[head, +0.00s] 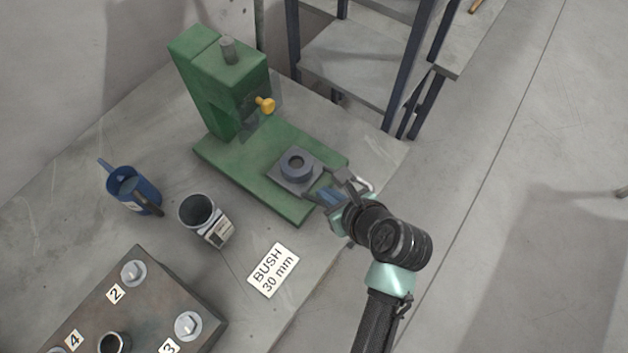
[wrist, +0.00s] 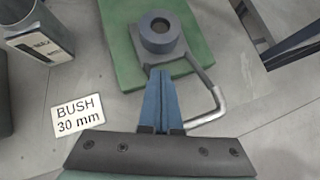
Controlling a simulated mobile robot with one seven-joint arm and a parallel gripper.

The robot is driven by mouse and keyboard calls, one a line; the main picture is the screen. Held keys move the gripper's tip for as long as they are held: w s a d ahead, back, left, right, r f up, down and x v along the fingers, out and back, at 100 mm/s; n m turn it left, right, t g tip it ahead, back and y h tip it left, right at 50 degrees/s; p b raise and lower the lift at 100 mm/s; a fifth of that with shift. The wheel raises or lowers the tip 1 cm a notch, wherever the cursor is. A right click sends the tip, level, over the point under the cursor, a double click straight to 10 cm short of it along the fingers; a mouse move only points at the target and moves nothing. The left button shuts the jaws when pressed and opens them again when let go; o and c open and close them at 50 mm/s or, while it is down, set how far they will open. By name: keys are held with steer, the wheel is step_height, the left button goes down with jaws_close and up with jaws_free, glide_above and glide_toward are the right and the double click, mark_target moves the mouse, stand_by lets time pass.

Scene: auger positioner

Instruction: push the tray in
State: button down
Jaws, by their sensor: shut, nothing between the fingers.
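The tray (head: 283,178) is a grey plate on the green base of a press-like machine (head: 228,90). A round dark grey bush (head: 297,164) with a central hole sits upright on it. In the wrist view, the bush (wrist: 160,34) stands on the tray (wrist: 200,58), and a bent light grey handle (wrist: 220,100) sticks out from the tray's near side. My gripper (head: 324,195) is shut and empty. In the wrist view, its blue fingers (wrist: 159,73) point at the tray's near edge, beside the handle's bar. I cannot tell whether the tips touch the tray.
A yellow knob (head: 265,104) sits on the machine. A numbered block (head: 140,310) stands at lower left. Shelving (head: 345,60) stands behind.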

mark_target(306, 180)
steer(key=x, duration=0.7)
steer(key=shift+r, duration=0.1)
steer(key=shift+w+a, duration=0.1)
steer(key=w+a+p, duration=0.1)
steer(key=w+a, duration=0.1)
steer(key=a, duration=0.1)
steer(key=w+a+p, duration=0.1)
steer(key=w+a, duration=0.2)
steer(key=a, duration=0.1)
steer(key=w+a, duration=0.2)
steer(key=a, duration=0.1)
steer(key=shift+w+a+p, duration=0.3)
steer(key=shift+w+p, duration=0.05)
steer(key=shift+p, duration=0.05)
steer(key=shift+d+r, duration=0.15)
steer(key=shift+r, duration=0.05)
